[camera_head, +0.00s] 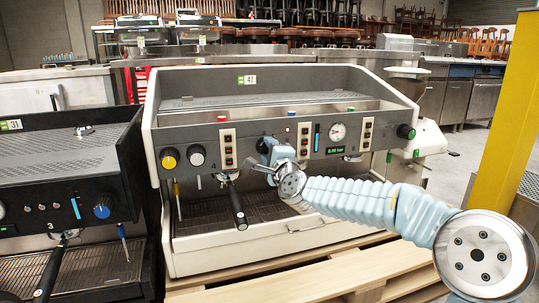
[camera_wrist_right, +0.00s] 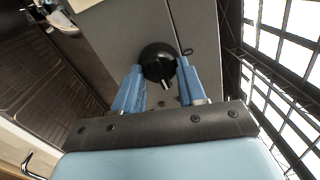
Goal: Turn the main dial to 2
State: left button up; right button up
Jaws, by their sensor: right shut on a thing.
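The main dial (camera_wrist_right: 157,58) is a round black knob on the grey front panel of the cream-and-grey espresso machine (camera_head: 215,268). In the right wrist view it sits between the two blue fingertips of my right gripper (camera_wrist_right: 160,69). A pale pointer on the dial points down and slightly right in that view. In the head view my right gripper (camera_head: 271,149) is at the middle of the panel and mostly covers the dial. The gripper is shut on the dial. The dial's scale numbers cannot be read. My left gripper is not in view.
A portafilter (camera_head: 238,207) hangs left of my right arm. A black machine (camera_head: 70,170) stands at left, a yellow post (camera_head: 508,120) at right.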

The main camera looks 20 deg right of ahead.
jog(key=shift+m, duration=0.5)
jog(key=o, duration=1.1)
jog(key=shift+c, duration=0.2)
jog(key=s+f, duration=0.1)
jog(key=s, duration=1.2)
jog(key=shift+s+d, duration=0.25)
jog(key=shift+s, duration=0.1)
